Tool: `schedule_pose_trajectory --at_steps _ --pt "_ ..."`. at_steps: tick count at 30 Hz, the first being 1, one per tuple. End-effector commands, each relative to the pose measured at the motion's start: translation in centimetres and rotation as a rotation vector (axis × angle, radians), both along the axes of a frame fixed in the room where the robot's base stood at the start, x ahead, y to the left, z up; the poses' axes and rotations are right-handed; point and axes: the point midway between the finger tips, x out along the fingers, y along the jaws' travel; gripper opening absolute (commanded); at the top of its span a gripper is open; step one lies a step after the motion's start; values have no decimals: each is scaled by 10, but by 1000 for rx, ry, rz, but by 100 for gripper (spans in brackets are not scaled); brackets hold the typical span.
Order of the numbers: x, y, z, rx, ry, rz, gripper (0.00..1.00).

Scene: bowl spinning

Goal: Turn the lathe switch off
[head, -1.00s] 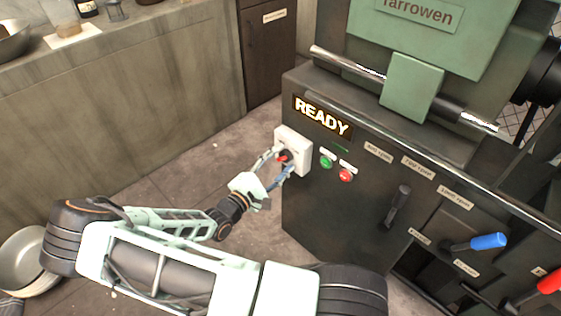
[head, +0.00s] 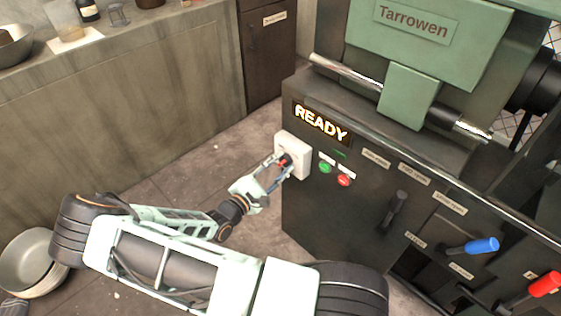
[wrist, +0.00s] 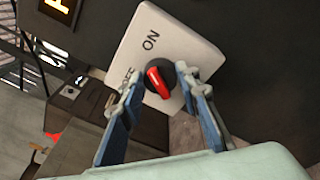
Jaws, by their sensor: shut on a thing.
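The lathe switch is a white square box (head: 293,150) on the left end of the dark lathe front. It carries a round black knob with a red bar (wrist: 159,82). In the wrist view the white plate reads ON and, partly hidden by a finger, OFF. The red bar is tilted, and I cannot tell exactly which mark it points to. My gripper (head: 281,167) reaches the switch, with its fingertips on either side of the knob; it is shut on the knob. The blue-padded fingers (wrist: 156,82) also show in the wrist view.
A lit READY sign (head: 321,122) is above the switch. Green (head: 326,166) and red (head: 344,180) buttons sit just right of it. Black (head: 396,208), blue (head: 482,245) and red (head: 545,285) levers are further right. Stacked bowls (head: 30,258) are at lower left.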

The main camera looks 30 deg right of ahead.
Motion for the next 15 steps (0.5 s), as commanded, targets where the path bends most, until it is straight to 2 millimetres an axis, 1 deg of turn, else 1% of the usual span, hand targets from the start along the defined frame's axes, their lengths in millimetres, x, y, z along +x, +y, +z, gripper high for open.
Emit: schedule_pose_trajectory --at_steps 1,15 --pt "0 0 4 -12 41 0 6" --pt "1 1 4 -164 459 0 6"
